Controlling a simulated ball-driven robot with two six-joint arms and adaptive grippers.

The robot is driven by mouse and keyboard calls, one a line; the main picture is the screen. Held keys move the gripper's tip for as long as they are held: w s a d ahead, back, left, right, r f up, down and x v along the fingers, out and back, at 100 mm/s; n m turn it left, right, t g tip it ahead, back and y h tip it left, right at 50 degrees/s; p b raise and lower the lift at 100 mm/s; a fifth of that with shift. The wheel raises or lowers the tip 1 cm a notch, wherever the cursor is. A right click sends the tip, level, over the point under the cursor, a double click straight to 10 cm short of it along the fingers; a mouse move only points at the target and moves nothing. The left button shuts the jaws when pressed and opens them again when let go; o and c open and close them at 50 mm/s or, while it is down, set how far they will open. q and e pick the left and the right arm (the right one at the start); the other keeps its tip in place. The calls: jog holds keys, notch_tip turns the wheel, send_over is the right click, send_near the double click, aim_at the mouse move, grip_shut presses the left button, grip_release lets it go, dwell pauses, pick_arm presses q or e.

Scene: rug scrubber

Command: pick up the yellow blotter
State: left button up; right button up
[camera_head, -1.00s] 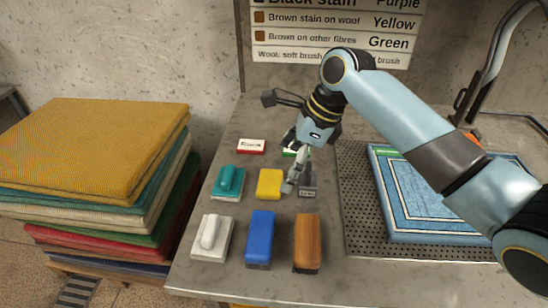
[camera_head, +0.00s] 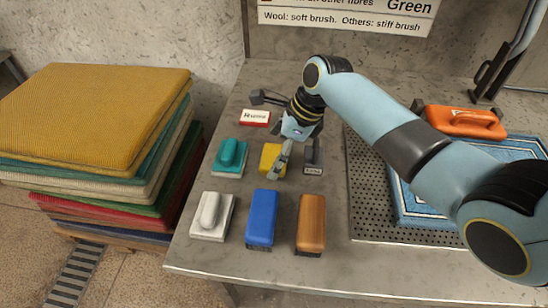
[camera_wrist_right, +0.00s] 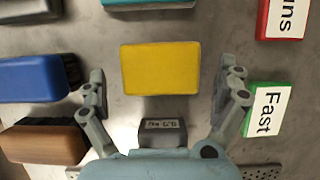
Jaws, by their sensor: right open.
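The yellow blotter (camera_head: 268,156) lies flat on the grey metal table, in the middle of a group of cleaning tools. In the right wrist view the yellow blotter (camera_wrist_right: 161,68) is a plain block ahead of the fingers. My right gripper (camera_head: 280,160) is above the blotter and hides its right part in the head view. My left gripper is not in view.
Around the blotter are a teal tool (camera_head: 230,157), a white tool (camera_head: 212,215), a blue brush (camera_head: 262,218), a brown brush (camera_head: 311,223) and a dark grey tool (camera_head: 314,156). A red-edged label block (camera_head: 255,117) lies behind. An orange tool (camera_head: 464,122) rests at right.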

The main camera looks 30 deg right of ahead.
jog(key=shift+w+a+f, duration=0.15)
jog(key=shift+a+f, duration=0.05)
jog(key=shift+f, duration=0.35)
jog(key=c, duration=0.9)
